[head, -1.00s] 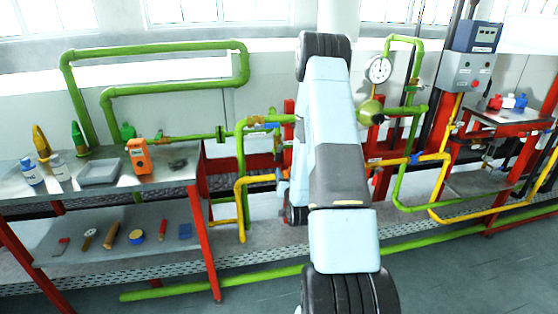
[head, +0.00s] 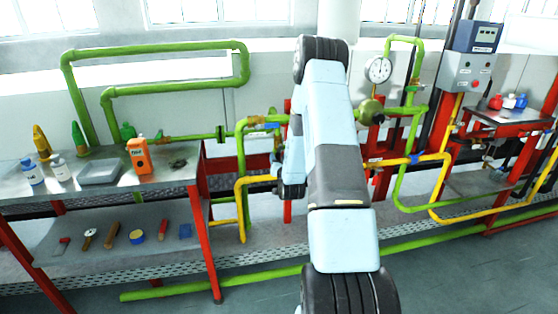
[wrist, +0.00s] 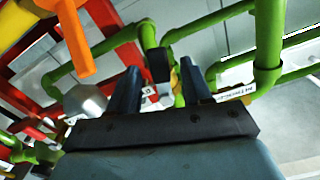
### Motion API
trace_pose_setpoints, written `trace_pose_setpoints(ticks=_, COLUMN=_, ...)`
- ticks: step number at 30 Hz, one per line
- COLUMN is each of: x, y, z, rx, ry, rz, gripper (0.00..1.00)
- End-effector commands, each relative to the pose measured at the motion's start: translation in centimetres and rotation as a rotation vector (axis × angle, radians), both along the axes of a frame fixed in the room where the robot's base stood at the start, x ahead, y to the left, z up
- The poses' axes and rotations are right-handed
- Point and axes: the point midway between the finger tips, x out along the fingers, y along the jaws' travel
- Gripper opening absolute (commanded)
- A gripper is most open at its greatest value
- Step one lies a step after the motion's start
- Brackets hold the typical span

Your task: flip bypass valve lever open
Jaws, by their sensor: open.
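My gripper (wrist: 160,85) is open in the wrist view, its two dark fingers pointing up the picture. A dark piece (wrist: 158,64) with a pale grey end shows between the fingertips, in front of green pipework; I cannot tell whether it is the bypass valve lever or whether the fingers touch it. A white label (wrist: 236,94) with upside-down text is right of the right finger. An orange bar-like handle (wrist: 76,38) is at upper left. In the head view a blue handle (head: 272,126) sits on the green pipe left of my arm.
Green pipes (head: 175,91) and yellow pipes (head: 241,205) run around my arm. A pressure gauge (head: 378,70) is to the right, with a grey control box (head: 466,72) beyond. A workbench (head: 186,174) with bottles and an orange meter (head: 139,156) stands left. Open floor is in front.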

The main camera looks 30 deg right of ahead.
Motion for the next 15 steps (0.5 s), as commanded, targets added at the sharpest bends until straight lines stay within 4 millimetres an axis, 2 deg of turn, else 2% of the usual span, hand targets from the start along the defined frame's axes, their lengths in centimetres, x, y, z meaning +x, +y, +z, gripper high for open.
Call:
trace_pose_setpoints(ticks=5, x=-0.02, y=0.00, z=-0.02, rx=0.000, ry=0.000, rz=0.000, gripper=0.49)
trace_pose_setpoints(ticks=15, x=-0.04, y=0.00, z=-0.02, rx=0.000, ry=0.001, rz=0.000, gripper=0.17)
